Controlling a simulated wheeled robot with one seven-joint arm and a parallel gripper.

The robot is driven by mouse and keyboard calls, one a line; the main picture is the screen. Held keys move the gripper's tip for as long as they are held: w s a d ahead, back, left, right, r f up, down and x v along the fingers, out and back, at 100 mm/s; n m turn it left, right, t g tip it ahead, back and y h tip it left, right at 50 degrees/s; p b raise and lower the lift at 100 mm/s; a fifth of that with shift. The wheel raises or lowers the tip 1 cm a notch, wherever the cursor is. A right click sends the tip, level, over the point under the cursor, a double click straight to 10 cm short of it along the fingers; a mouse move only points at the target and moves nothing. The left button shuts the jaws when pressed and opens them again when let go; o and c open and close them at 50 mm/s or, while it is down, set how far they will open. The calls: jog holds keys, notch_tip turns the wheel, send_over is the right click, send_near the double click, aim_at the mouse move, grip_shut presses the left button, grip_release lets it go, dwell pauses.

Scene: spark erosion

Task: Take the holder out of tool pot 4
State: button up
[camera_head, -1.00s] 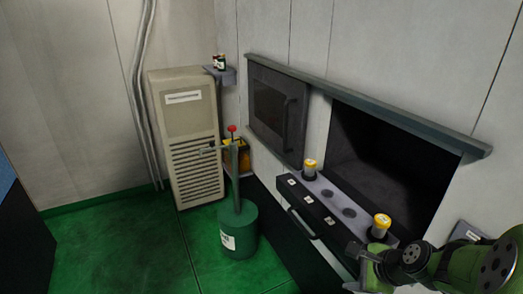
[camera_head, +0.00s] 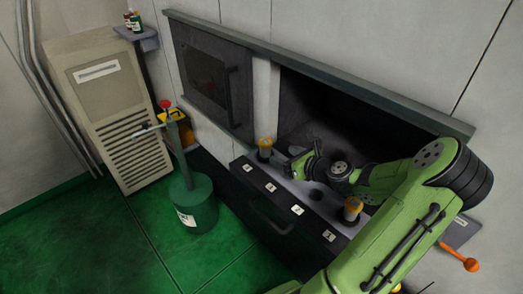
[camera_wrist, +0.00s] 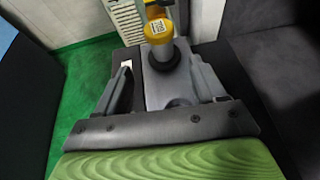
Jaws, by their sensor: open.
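A yellow-capped holder (camera_head: 265,148) stands upright in the far-end pot of the tool rack (camera_head: 263,180). It also shows in the wrist view (camera_wrist: 159,45), with a pale label on its cap and a dark collar below. My gripper (camera_head: 286,161) is open and empty, just to the right of this holder. In the wrist view my fingers (camera_wrist: 160,64) point at it, one on either side of its line, and it stands at or just beyond the tips. A second yellow-capped holder (camera_head: 352,208) stands at the near end. The pot numbers are too small to read surely.
The dark machine opening (camera_head: 320,115) lies behind the rack, with a windowed door (camera_head: 213,85) to its left. A green canister (camera_head: 191,205) stands on the floor, left of the rack. An orange-knobbed lever (camera_head: 471,265) sits right of my arm.

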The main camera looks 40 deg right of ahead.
aim_at(269, 150)
jog(key=x, duration=0.6)
jog(key=shift+w+d, duration=0.1)
jog(key=x, duration=0.5)
jog(key=shift+w+f+p, duration=0.1)
jog(key=shift+f+p, duration=0.1)
jog(key=shift+p, duration=0.2)
jog(key=shift+c, duration=1.3)
grip_shut()
jog(key=shift+r, duration=0.1)
